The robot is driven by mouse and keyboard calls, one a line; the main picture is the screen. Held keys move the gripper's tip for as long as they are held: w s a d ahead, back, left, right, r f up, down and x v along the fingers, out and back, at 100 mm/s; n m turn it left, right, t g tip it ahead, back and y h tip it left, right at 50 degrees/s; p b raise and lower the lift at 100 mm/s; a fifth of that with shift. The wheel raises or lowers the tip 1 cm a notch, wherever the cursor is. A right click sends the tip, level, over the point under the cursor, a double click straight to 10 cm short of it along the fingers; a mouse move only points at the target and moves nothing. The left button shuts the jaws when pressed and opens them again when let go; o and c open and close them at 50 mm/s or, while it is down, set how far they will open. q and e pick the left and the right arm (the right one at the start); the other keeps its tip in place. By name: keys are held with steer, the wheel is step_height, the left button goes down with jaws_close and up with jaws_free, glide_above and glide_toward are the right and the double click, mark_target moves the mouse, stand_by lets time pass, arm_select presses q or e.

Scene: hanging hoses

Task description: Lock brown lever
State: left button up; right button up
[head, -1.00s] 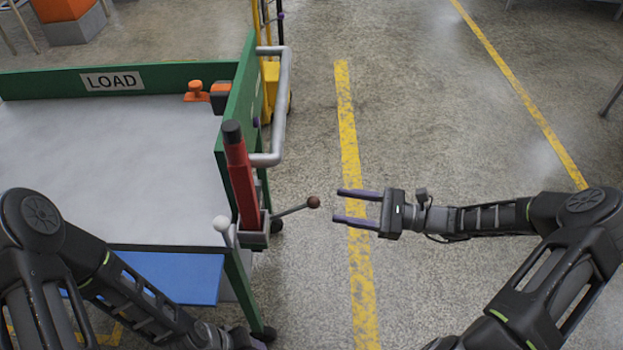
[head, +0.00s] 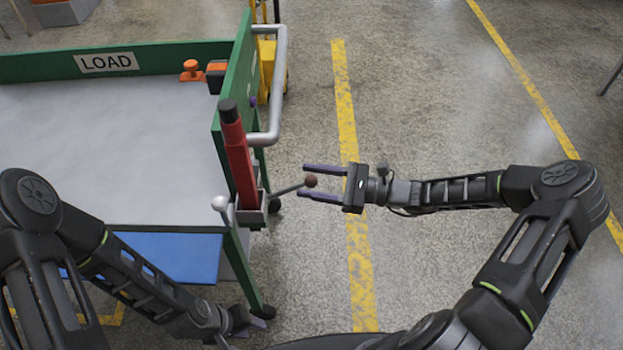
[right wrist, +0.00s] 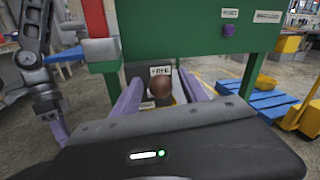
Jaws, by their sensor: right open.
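The brown lever's round knob (head: 311,181) sits at the end of a thin metal rod that points right from a grey bracket (head: 250,216) on the cart's side. My right gripper (head: 304,181) is open, with its two purple fingers on either side of the knob. In the right wrist view the knob (right wrist: 160,86) shows between the spread fingers, and no contact is visible. A lever with a white knob (head: 220,203) stands at the left of the bracket. My left gripper (head: 262,322) is low near the cart's leg; its jaw state is unclear.
A red post with a black top (head: 238,155) rises from the bracket. The green cart (head: 180,50) with a LOAD sign and a grey handle (head: 279,90) fills the left. Open floor with yellow lines lies to the right.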

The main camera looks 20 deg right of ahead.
steer(key=shift+w+a, duration=0.1)
steer(key=shift+c, duration=0.4)
jaws_close()
stand_by(1.0)
